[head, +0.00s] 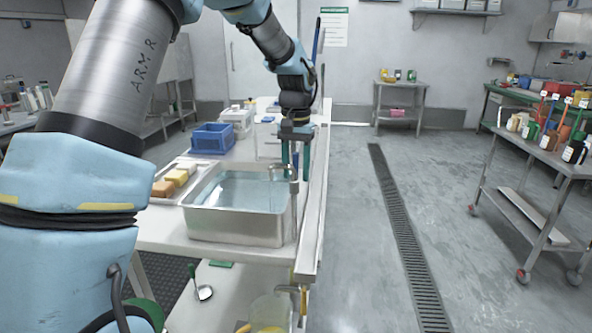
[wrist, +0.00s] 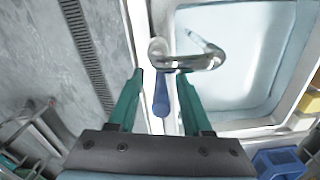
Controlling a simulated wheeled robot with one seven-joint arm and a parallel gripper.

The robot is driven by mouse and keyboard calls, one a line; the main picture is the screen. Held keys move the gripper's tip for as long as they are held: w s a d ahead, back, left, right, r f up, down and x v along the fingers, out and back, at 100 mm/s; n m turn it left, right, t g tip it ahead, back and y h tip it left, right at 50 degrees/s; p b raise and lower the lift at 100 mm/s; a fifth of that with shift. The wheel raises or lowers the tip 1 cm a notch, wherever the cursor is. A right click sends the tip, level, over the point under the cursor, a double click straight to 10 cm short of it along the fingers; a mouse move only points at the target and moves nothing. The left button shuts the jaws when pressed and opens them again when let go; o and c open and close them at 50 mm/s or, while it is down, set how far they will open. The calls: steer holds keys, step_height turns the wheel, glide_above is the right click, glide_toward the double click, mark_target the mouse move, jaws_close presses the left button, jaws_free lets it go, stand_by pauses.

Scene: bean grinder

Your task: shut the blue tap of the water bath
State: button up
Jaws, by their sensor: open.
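The water bath (head: 235,228) is a steel basin of clear water on the bench's near end; its corner shows in the wrist view (wrist: 275,117). A chrome tap spout (wrist: 205,60) curves over the water at its rim, and shows in the head view (head: 280,168). The blue tap handle (wrist: 161,97) lies between the two teal fingers of my gripper (wrist: 159,76) in the wrist view, with a visible gap on each side. My gripper (head: 295,165) is open, pointing down beside the spout. I cannot make out the blue handle in the head view.
A blue crate (head: 212,138) and white containers (head: 237,118) stand behind the bath. A tray with yellow and orange blocks (head: 172,182) lies to its left. The floor right of the bench is free, with a long drain grate (head: 400,225) and a trolley of bottles (head: 540,165) beyond.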

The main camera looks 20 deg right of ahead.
steer(key=shift+f, duration=0.4)
steer(key=shift+a, duration=0.1)
jaws_close()
stand_by(1.1)
